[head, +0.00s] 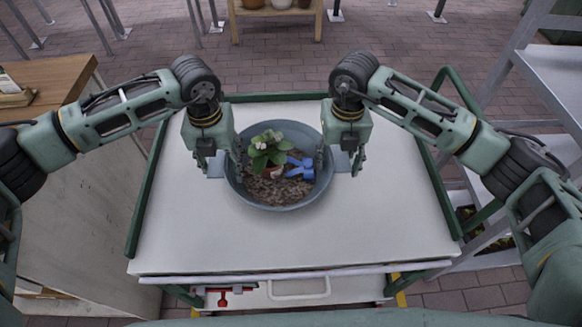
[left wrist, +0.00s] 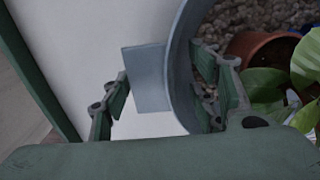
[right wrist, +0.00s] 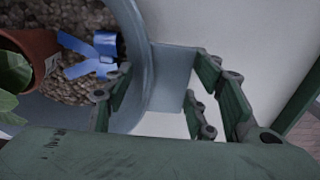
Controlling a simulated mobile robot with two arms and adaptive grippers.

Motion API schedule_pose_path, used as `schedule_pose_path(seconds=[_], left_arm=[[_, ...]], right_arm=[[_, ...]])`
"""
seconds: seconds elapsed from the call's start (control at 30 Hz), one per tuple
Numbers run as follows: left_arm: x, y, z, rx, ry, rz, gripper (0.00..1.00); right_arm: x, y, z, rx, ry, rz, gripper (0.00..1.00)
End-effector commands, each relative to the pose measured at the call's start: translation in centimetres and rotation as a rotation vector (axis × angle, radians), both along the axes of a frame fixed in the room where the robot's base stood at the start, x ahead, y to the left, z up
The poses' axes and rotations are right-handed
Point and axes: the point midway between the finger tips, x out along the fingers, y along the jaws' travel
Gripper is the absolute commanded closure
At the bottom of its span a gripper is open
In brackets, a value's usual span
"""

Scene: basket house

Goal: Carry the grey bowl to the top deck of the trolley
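The grey bowl (head: 277,207) sits on the white top deck (head: 300,240) of the green-framed trolley. It holds gravel, a potted plant (head: 268,150) and a blue object (head: 300,168). Flat grey tabs stick out from its left side (left wrist: 147,78) and right side (right wrist: 173,72). My left gripper (head: 222,165) is at the left tab, open, with one finger inside the bowl and one outside. My right gripper (head: 338,162) straddles the right rim and tab the same way, also open. Whether any finger touches the bowl is unclear.
A wooden-topped counter (head: 50,82) stands left of the trolley, and grey metal shelving (head: 535,75) stands at the right. A lower shelf (head: 300,290) with a red item (head: 222,302) shows under the deck. The deck in front of the bowl is clear.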

Motion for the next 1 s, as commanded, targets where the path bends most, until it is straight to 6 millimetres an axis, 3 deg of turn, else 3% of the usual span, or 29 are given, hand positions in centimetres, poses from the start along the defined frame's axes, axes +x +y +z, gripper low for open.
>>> schedule_pose_path(seconds=[0.1,0.47,1.0], left_arm=[[0.0,0.0,0.1,-0.001,0.0,0.002,0.33],[0.1,0.0,0.5,-0.002,-0.001,0.005,0.33],[0.1,0.0,10.4,-0.002,-0.002,0.004,0.33]], right_arm=[[0.0,0.0,0.1,0.001,-0.001,-0.002,0.37],[0.1,0.0,0.1,0.002,-0.001,-0.005,0.37],[0.1,0.0,0.1,0.002,-0.001,-0.006,0.37]])
